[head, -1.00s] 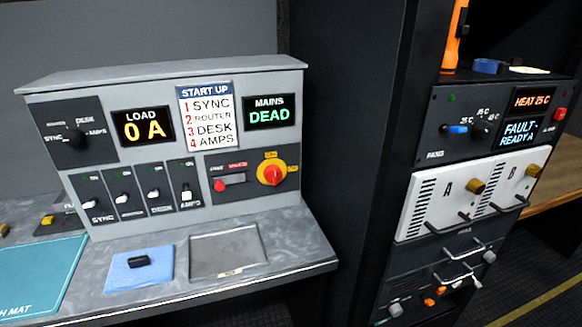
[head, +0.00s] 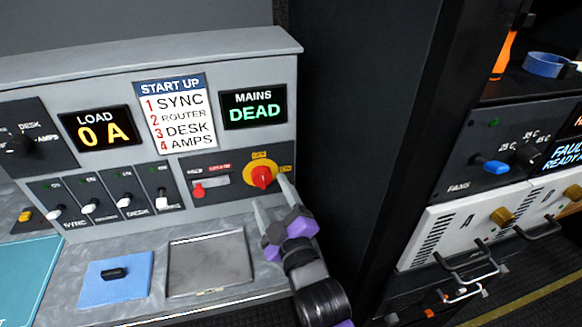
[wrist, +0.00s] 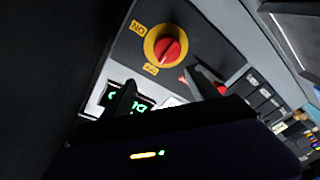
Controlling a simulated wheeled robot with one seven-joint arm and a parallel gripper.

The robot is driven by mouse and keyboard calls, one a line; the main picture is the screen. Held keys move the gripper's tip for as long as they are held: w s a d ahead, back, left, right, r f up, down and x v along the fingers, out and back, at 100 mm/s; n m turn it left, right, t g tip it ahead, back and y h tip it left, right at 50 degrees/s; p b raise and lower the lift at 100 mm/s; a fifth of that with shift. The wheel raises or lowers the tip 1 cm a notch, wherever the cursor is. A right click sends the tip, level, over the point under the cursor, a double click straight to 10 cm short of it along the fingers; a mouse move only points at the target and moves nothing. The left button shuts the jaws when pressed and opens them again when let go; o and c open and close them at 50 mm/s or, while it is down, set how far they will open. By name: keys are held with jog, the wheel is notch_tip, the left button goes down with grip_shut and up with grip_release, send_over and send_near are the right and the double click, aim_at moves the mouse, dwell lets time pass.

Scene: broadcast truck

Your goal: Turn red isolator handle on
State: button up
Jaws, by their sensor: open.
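The red isolator handle (head: 262,176) sits on a yellow round plate at the right end of the console's lower panel. In the wrist view the red handle (wrist: 169,50) is just beyond the fingertips, in clear sight. One label beside the plate reads ON; the other looks like OFF, and the handle's ridge appears to lie towards that one. My gripper (head: 270,194) is open and empty, in front of and just below the handle in the head view. Its fingers (wrist: 160,84) show apart in the wrist view. I see no contact with the handle.
The mains display (head: 253,107) reads DEAD and the load display (head: 97,129) 0 A. A small red switch (head: 198,190) sits left of the isolator. A black rack side (head: 350,120) stands close on the right. A metal tray (head: 208,262) and blue cloth (head: 128,284) lie below.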

aim_at(265, 183)
jog(key=shift+n+g+h, duration=0.3)
jog(key=shift+n+g, duration=0.1)
jog(key=shift+n, duration=0.3)
jog(key=shift+w+a+f+p, duration=0.15)
jog(key=shift+w+a+f, duration=0.3)
jog(key=shift+w, duration=0.8)
jog(key=shift+w+a+f+p, duration=0.15)
jog(key=shift+w+a+f, duration=0.25)
jog(key=shift+w, duration=0.85)
jog(key=shift+w+a+f+p, duration=0.15)
jog(key=shift+w+a+f, duration=0.25)
jog(key=shift+w, duration=0.85)
jog(key=c, duration=1.4)
jog(key=shift+o, duration=0.2)
jog(key=shift+f, duration=0.15)
